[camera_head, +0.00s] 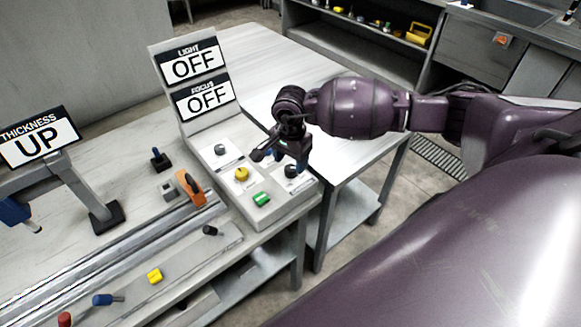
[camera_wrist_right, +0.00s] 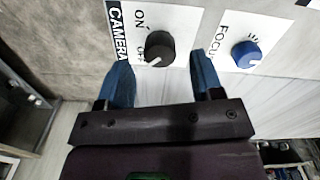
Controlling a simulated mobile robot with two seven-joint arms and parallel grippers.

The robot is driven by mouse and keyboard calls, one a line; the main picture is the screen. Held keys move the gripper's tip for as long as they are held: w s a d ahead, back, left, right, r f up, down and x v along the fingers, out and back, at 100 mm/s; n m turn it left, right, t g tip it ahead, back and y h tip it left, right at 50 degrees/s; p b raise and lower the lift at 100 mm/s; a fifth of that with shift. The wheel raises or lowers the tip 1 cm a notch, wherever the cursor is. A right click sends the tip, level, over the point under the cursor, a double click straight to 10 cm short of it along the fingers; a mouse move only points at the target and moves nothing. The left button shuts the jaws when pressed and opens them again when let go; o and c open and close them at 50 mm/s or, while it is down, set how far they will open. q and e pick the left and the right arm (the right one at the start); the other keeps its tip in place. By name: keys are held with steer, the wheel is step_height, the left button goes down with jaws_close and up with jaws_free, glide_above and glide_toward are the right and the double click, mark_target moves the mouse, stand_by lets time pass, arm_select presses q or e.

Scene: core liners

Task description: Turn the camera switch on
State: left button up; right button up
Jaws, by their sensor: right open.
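The camera switch is a black round knob beside a "CAMERA ON OFF" label in the right wrist view (camera_wrist_right: 159,48). Its white mark points to the lower left, on the OFF side. In the head view a dark knob (camera_head: 291,171), apparently the same one, sits at the right of the sloped grey control panel (camera_head: 262,213). My right gripper (camera_head: 287,158) is over that side of the panel. In the wrist view its two blue fingers (camera_wrist_right: 163,82) are open and empty, below and either side of the knob, apart from it. My left gripper is not in view.
A blue focus knob (camera_wrist_right: 246,54) is to the right of the camera knob in the wrist view. A yellow knob (camera_head: 242,174), a grey knob (camera_head: 221,150) and a green switch (camera_head: 261,199) share the panel. Signs read LIGHT OFF (camera_head: 194,63) and FOCUS OFF (camera_head: 206,98).

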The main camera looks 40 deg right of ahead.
mark_target(290, 167)
steer(key=shift+f, duration=1.7)
steer(key=shift+c, duration=0.2)
steer(key=c, duration=0.9)
